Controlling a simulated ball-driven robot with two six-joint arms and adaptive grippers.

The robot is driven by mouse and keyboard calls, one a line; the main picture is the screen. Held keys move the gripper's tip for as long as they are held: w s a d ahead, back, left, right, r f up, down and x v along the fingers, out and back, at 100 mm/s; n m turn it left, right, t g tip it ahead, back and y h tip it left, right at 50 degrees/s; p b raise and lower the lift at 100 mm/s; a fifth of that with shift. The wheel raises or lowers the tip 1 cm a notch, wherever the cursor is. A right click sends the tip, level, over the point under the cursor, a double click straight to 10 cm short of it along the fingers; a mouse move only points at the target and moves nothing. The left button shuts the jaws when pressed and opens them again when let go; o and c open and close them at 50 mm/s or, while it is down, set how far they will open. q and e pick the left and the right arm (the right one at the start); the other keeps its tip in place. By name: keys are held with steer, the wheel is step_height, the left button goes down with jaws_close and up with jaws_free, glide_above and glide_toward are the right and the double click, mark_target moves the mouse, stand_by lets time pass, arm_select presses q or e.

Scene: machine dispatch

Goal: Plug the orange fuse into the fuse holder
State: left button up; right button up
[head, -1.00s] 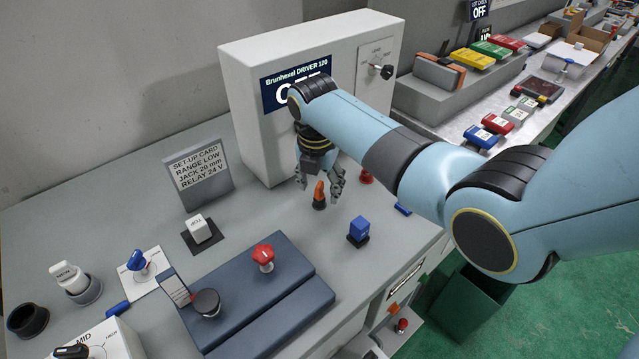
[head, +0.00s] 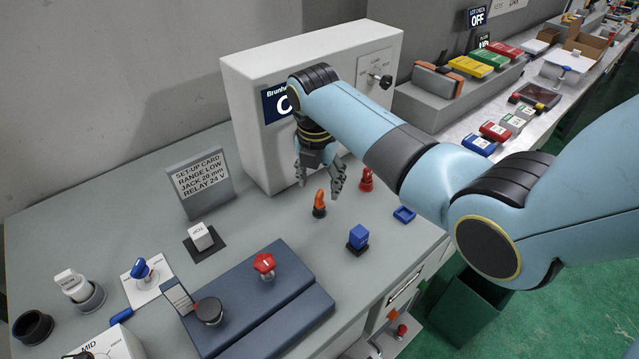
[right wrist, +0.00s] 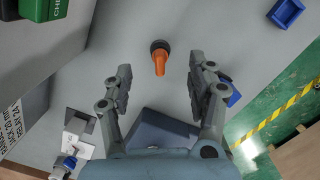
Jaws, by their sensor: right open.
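The orange fuse (head: 319,198) stands upright on the bench, with a dark round part at its foot, in front of the big grey machine. It also shows in the right wrist view (right wrist: 159,65), centred between the fingers. My right gripper (head: 320,181) is open and empty, just above and behind the fuse in the head view; I see no contact. Its two fingers show apart in the right wrist view (right wrist: 160,76). I cannot tell which thing is the fuse holder. My left gripper is not in view.
A red knob-like part (head: 366,181), a blue block (head: 358,236) on a dark base and a blue tray (head: 404,215) stand near the fuse. A slate block (head: 250,305) with a red knob lies in front. The machine (head: 245,110) rises behind. A set-up card (head: 200,180) stands left.

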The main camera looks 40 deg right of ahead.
steer(key=shift+r, duration=1.1)
